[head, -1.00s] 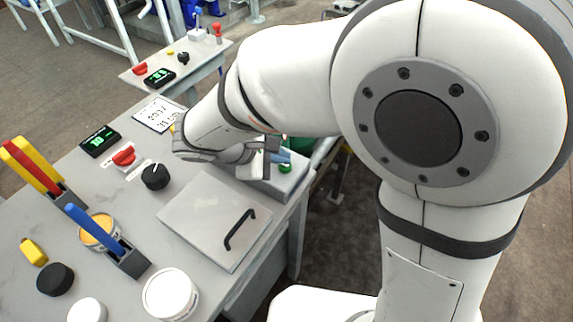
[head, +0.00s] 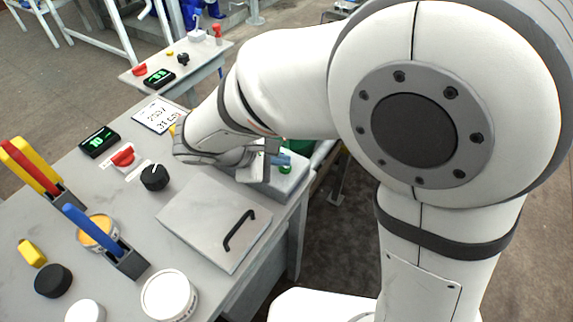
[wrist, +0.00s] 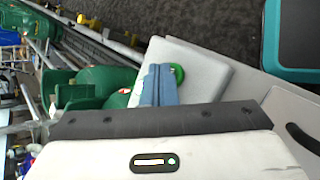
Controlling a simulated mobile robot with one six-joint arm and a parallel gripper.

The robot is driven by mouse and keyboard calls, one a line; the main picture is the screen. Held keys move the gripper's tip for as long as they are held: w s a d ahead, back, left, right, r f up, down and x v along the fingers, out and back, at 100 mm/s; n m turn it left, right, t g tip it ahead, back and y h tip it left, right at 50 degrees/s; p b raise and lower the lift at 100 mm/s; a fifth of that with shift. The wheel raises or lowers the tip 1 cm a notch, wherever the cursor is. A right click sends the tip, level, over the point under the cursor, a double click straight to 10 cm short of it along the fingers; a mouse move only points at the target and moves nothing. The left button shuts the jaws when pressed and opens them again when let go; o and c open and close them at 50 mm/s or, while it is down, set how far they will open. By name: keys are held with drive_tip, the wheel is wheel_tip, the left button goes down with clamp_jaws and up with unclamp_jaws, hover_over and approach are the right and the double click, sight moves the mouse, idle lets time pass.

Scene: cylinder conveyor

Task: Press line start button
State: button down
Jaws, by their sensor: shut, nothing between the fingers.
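The green start button (head: 285,169) sits on a light grey box (head: 291,184) at the right edge of the workbench. It also shows in the wrist view (wrist: 179,75), partly hidden behind my blue fingers. My gripper (head: 284,158) is shut and empty, with its fingertips right by the button. In the wrist view, my gripper (wrist: 160,72) overlaps the left part of the button. I cannot tell whether the fingertips touch it or the button is pressed down.
A hinged lid with a black handle (head: 240,230) lies in front of the box. A black knob (head: 154,177), a red switch (head: 123,156) and a green-lit display (head: 99,141) stand to the left. Green cylinders (wrist: 100,85) lie beyond the box in the wrist view.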

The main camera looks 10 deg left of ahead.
sight(280, 168)
idle(0.4)
drive_tip(key=shift+r+p, duration=0.7)
drive_tip(key=shift+r, duration=0.1)
drive_tip(key=shift+r, duration=0.1)
wheel_tip(280, 168, up, 5)
drive_tip(key=p, duration=0.4)
idle(0.5)
